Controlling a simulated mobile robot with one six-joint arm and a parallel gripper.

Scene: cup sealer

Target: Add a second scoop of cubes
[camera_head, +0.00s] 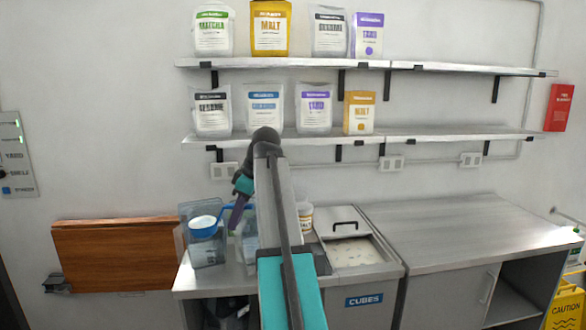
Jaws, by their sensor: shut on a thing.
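Whether the bowl holds cubes is too small to tell. The cubes bin (355,253), labelled CUBES on its front, is to the right of my gripper. Its lid (341,227) covers the back part, and pale contents show in the open front part.
My arm crosses the middle and hides part of the counter. A small jar (305,217) stands beside the bin. The steel counter (450,230) at right is clear. A wooden board (115,255) is at left. Shelves (300,62) above hold several bags.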

